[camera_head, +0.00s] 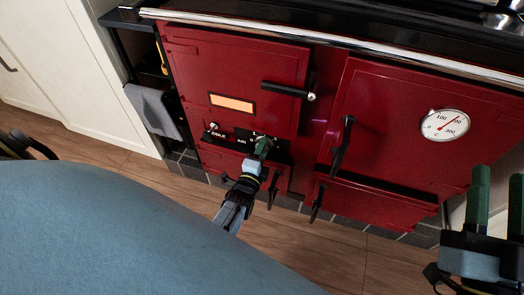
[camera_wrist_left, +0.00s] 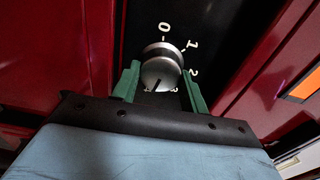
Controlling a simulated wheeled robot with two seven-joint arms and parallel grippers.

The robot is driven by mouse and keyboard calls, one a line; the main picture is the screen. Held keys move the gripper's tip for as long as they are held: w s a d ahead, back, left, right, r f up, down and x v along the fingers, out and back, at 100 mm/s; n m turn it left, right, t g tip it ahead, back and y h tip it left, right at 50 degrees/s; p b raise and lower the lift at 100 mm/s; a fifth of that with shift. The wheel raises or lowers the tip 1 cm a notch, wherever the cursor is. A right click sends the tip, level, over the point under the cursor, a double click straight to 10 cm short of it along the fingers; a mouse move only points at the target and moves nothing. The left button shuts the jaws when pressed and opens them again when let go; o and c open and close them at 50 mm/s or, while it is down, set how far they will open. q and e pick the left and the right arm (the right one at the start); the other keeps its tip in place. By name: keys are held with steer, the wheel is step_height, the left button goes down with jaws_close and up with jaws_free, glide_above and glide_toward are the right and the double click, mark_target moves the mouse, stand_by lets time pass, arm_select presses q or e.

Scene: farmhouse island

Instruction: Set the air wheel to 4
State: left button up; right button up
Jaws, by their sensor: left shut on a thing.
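The air wheel (camera_wrist_left: 162,68) is a round metal knob on a black panel, with 0, 1, 2 and partly hidden lower numbers around it. A dark mark on its face points down and slightly left, near the lowest numbers; the exact number is hard to read. My left gripper (camera_head: 262,147) is shut on the wheel, with one green finger on each side in the left wrist view (camera_wrist_left: 160,88). In the head view it hides most of the wheel. My right gripper (camera_head: 497,205) is open and empty at the lower right, its fingers apart.
The red range cooker (camera_head: 390,115) has black door handles (camera_head: 342,145) near my left gripper and a round temperature gauge (camera_head: 445,124). A small knob (camera_head: 213,126) sits left on the black panel. A grey towel (camera_head: 153,110) hangs at the left.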

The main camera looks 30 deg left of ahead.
steer(key=shift+r, duration=0.1)
stand_by(0.4)
arm_select(q)
steer(key=o, duration=1)
arm_select(e)
steer(key=shift+d, duration=0.1)
arm_select(q)
steer(key=shift+p+v, duration=2.05)
steer(key=shift+v, duration=4.65)
arm_select(e)
steer(key=s+d+f+g+h, duration=0.1)
steer(key=f+g+h, duration=0.1)
steer(key=f+g, duration=0.3)
steer(key=s+d+f+g+h, duration=0.1)
steer(key=f+g, duration=0.4)
steer(key=f, duration=0.5)
steer(key=shift+d+f+g+h, duration=0.3)
steer(key=shift+d+g+h, duration=0.1)
steer(key=shift+d, duration=0.4)
